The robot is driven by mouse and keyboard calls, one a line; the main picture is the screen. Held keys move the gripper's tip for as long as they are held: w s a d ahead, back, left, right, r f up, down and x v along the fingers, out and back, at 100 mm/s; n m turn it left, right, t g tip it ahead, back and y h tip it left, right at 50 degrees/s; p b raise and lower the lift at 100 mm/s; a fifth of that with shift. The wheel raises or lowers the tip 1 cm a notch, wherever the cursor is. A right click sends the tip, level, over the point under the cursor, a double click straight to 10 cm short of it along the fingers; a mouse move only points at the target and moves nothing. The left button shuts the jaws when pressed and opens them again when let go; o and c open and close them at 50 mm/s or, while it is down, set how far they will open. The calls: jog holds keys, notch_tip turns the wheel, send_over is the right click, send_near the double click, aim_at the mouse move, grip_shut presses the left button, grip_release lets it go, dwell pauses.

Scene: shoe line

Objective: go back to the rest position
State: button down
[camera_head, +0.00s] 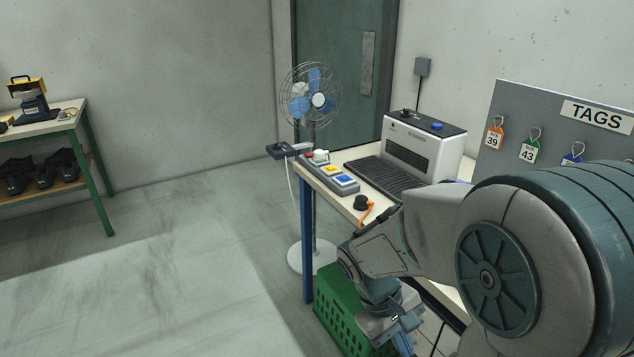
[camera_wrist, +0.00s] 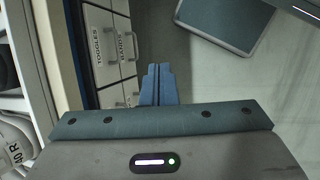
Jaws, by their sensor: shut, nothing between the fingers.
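My gripper (camera_wrist: 158,84) shows in the wrist view with its two blue fingers together and nothing between them. It points down past the side of a drawer unit (camera_wrist: 100,40) and is apart from it as far as I can tell. In the head view my arm reaches down in front of the workbench (camera_head: 338,184), above and beside a green crate (camera_head: 338,310). The fingertips there are at the bottom edge of the picture and mostly hidden.
The workbench holds a white machine (camera_head: 425,150) and a button box (camera_head: 330,176). A fan (camera_head: 316,100) stands behind the bench's left end. A tag board (camera_head: 560,115) rises at the right. Another bench (camera_head: 60,125) stands far left. The floor between is clear.

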jog(key=s+r+m+t+y+p, duration=0.2)
jog(key=r, duration=0.5)
jog(key=s+r+m+t+y+p, duration=0.2)
jog(key=r+m+t+p, duration=0.1)
jog(key=r, duration=0.4)
jog(key=shift+s+a+y, duration=0.35)
jog(key=shift+a+y, duration=0.05)
jog(key=shift+a, duration=0.05)
jog(key=shift+d, duration=0.1)
